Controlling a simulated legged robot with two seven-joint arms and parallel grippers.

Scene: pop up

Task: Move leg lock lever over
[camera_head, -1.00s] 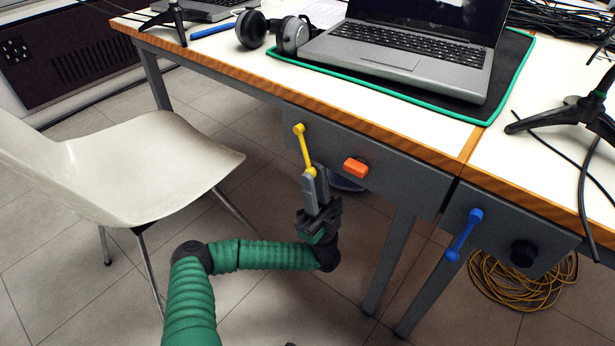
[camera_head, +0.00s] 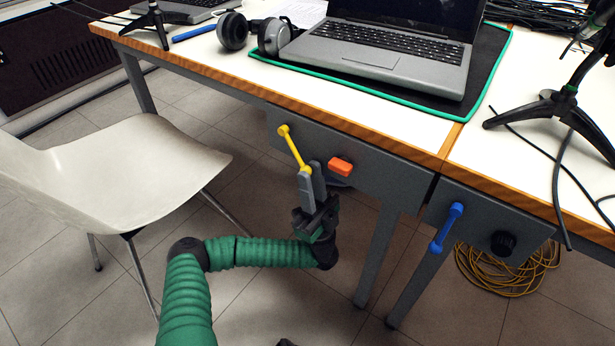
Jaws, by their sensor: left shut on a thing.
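A yellow lever (camera_head: 293,148) is on the grey panel under the table's front edge. It slants down to the right from its round upper end. My left gripper (camera_head: 311,174) is shut on the lower end of the yellow lever, and its fingers partly hide that end. A blue lever (camera_head: 446,228) is on the right panel and slants down to the left, apart from my gripper. My right gripper is not in view.
An orange knob (camera_head: 341,166) sits just right of my left gripper. A black knob (camera_head: 503,243) is beside the blue lever. A white chair (camera_head: 140,170) stands at left. A laptop (camera_head: 385,50) and headphones (camera_head: 271,37) lie on the table (camera_head: 395,120).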

